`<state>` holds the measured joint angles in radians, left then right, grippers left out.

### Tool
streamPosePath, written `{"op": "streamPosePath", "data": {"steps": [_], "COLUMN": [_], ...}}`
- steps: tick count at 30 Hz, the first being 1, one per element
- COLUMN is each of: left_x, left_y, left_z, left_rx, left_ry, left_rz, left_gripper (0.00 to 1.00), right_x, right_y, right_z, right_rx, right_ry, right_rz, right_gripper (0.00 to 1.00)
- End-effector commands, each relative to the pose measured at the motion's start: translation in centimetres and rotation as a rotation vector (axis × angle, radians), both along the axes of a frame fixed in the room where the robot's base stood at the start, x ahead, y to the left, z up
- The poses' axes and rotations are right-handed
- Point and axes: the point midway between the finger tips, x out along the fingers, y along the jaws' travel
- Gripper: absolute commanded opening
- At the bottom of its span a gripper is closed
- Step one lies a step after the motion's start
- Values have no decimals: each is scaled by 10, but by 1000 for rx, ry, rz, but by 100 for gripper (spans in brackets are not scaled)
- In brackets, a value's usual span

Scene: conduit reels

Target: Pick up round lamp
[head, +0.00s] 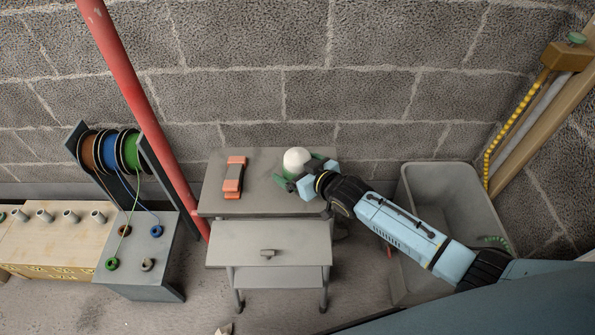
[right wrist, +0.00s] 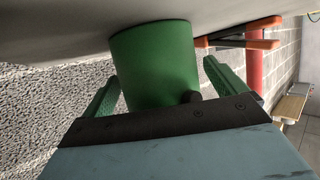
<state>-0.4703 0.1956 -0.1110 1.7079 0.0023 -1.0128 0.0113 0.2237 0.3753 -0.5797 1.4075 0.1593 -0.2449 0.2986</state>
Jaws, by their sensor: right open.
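The round lamp (head: 297,158) shows as a white globe at the back of the grey cart top. My right gripper (head: 300,172) reaches it from the front right, with one green finger on either side of its lower part. In the right wrist view a green cylinder (right wrist: 155,60), apparently the lamp's base, stands between the open fingers of the right gripper (right wrist: 161,70). The gripper body hides part of the cylinder. My left gripper is not in view.
An orange-handled tool (head: 234,177) lies left of the lamp on the cart (head: 255,203). A red pipe (head: 140,90) leans close by the cart's left side. Cable reels (head: 110,150) stand further left. A grey bin (head: 440,190) stands to the right, under my arm. A block wall is behind.

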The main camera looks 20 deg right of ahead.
Motion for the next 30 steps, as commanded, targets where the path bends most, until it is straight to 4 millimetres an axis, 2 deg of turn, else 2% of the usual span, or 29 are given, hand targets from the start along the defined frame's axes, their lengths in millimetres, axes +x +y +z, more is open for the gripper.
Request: {"op": "streamPosePath", "data": {"steps": [8,21,30], "left_x": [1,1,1], "left_y": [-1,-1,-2], "left_z": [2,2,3], "left_rx": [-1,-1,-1], "left_ry": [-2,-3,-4], "left_rz": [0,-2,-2], "left_gripper": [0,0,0], "right_x": [1,1,2], "right_y": [1,1,1], "right_z": [0,0,2], "right_rx": [1,1,2], "right_ry": [1,0,-3], "right_rz": [1,0,1], "right_gripper": [96,40,39]}}
